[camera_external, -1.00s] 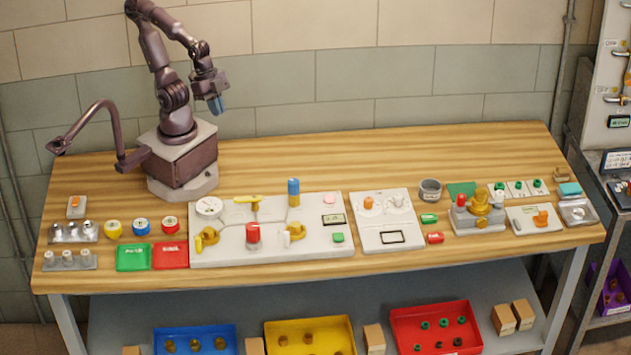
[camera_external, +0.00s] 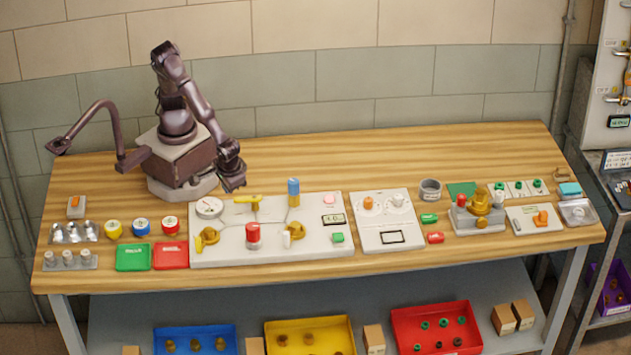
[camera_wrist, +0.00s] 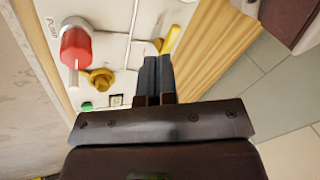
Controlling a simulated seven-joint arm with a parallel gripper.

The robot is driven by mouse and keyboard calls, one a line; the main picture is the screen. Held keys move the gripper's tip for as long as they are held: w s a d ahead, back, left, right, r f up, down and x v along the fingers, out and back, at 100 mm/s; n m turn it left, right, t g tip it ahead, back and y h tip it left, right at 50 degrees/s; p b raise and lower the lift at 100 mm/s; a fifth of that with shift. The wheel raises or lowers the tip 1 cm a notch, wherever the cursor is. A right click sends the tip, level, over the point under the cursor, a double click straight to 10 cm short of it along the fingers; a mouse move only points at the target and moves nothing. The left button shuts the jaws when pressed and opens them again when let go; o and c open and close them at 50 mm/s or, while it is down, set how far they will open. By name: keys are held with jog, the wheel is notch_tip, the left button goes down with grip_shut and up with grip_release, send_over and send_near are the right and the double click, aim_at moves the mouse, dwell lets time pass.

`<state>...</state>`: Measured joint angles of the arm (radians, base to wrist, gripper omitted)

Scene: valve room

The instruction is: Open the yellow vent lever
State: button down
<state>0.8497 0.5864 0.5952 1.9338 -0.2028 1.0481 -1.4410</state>
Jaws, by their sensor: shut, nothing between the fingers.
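The white valve panel (camera_external: 270,255) carries several yellow fittings. A flat yellow lever (camera_external: 247,199) lies crosswise at its back edge, on a short post. Another yellow handle (camera_external: 205,237) is at the front left, and a yellow round valve (camera_external: 294,231) is right of centre. No vent label is legible, so I cannot tell which is the vent lever. My gripper (camera_external: 233,185) hangs at the panel's back edge, just left of the flat lever. In the wrist view my gripper (camera_wrist: 157,60) is shut and empty; a yellow lever (camera_wrist: 171,37) shows just beyond its fingertips, partly hidden. Contact is unclear.
A red knob (camera_external: 253,233) and a blue-topped post (camera_external: 293,190) stand up from the panel near the flat lever. A round gauge (camera_external: 208,208) is at the panel's left. The table behind the panel, to the right, is clear (camera_external: 400,160).

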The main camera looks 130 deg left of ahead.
aim_at(248, 199)
jog(key=w+n, duration=0.1)
jog(key=n, duration=0.3)
jog(key=w+n, duration=0.1)
jog(key=n, duration=0.3)
jog(key=w+n, duration=0.1)
jog(key=n, duration=0.3)
jog(key=shift+d+f+y, duration=0.25)
jog(key=shift+d+y, duration=0.05)
jog(key=x, duration=0.9)
jog(key=shift+s+a+f, duration=0.1)
jog(key=shift+s+f, duration=0.05)
jog(key=shift+f, duration=0.25)
jog(key=shift+s+a+f, duration=0.1)
jog(key=shift+s+a, duration=0.75)
jog(key=shift+s, duration=0.05)
jog(key=shift+s+a, duration=0.5)
jog(key=shift+a, duration=0.05)
